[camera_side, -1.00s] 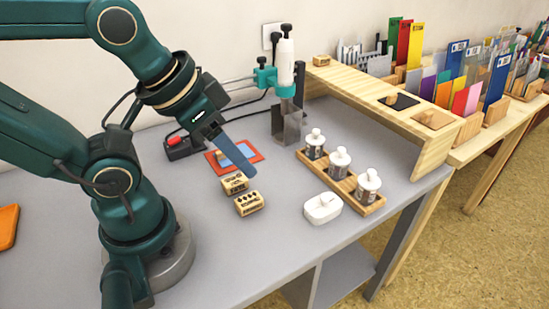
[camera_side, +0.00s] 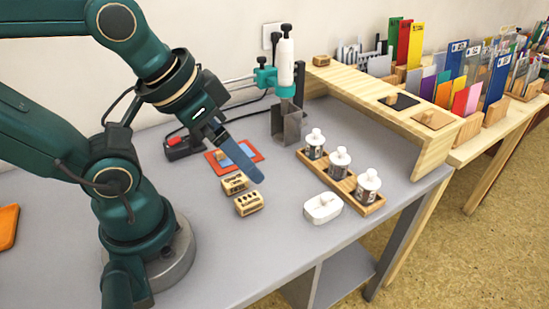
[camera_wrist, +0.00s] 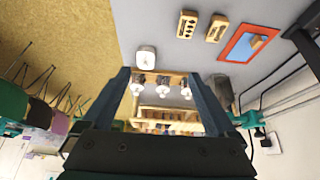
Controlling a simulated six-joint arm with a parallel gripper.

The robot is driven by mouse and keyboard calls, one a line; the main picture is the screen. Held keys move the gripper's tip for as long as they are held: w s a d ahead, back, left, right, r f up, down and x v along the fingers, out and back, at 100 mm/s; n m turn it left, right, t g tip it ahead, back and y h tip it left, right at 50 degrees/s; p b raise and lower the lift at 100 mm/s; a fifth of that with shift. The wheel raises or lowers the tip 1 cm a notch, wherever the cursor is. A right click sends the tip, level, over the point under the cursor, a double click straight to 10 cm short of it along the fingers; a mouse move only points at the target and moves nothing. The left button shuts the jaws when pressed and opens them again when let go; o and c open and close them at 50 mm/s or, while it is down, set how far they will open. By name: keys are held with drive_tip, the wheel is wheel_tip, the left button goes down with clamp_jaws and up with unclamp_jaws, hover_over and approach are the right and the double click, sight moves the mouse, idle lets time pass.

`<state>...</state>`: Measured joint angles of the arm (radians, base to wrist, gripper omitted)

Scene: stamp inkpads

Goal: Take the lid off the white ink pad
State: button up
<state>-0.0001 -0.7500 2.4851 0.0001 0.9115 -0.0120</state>
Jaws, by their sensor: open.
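In the wrist view the ink pad (camera_wrist: 146,58) is near the top, left of centre, just beyond the fingertips. My gripper (camera_side: 257,178) is above the table, to the left of the ink pad and clear of it. In the wrist view my gripper (camera_wrist: 158,72) has its two fingers wide apart, with nothing between them touching either finger.
A wooden rack (camera_side: 311,162) holds three bottles close behind the ink pad. Two wooden blocks (camera_side: 249,204) (camera_side: 234,183) and an orange-framed blue pad (camera_side: 221,168) lie under and beside my gripper. A metal holder (camera_side: 287,125) stands behind. The front table is clear.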

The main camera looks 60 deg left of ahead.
drive_tip(key=w+r, duration=0.3)
drive_tip(key=w, duration=0.3)
drive_tip(key=g, duration=0.4)
hover_over(325, 196)
drive_tip(key=f, duration=0.8)
drive_tip(key=shift+w+a, duration=0.15)
drive_tip(key=shift+a, duration=0.15)
drive_tip(key=shift+g, duration=0.8)
drive_tip(key=f, duration=0.7)
drive_tip(key=shift+d+f, duration=0.3)
drive_tip(key=shift+f, duration=0.9)
drive_tip(key=c, duration=1.4)
drive_tip(key=shift+r, duration=0.15)
